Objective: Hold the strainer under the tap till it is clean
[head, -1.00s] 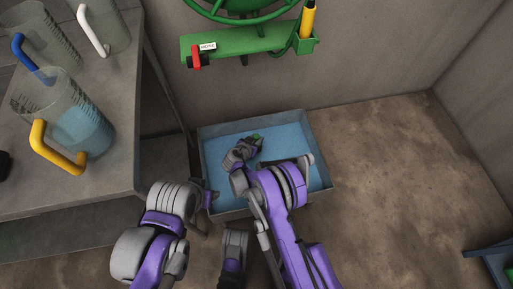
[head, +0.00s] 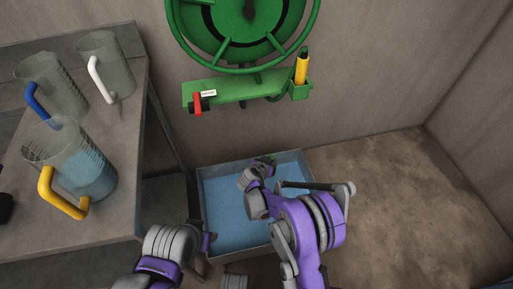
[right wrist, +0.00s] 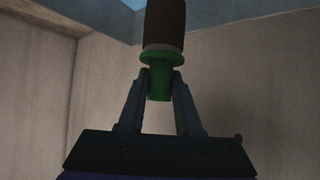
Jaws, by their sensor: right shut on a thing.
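My right gripper (head: 266,164) is over the far part of the water basin in the head view. In the right wrist view its two fingers (right wrist: 160,88) are shut on the green stub of the strainer (right wrist: 164,28), a dark cylinder with a green collar. In the head view only a small green bit of the strainer (head: 271,158) shows past the gripper. The tap (head: 197,103), with a red handle, is on the green wall bracket, up and left of the gripper. I cannot make out running water.
The grey basin (head: 202,195) holds blue water and stands against the wall. A green wheel-like reel (head: 246,18) and a yellow-handled thing (head: 301,66) are above it. Several jugs (head: 84,178) stand on the table (head: 125,190) at left. The floor at right is clear.

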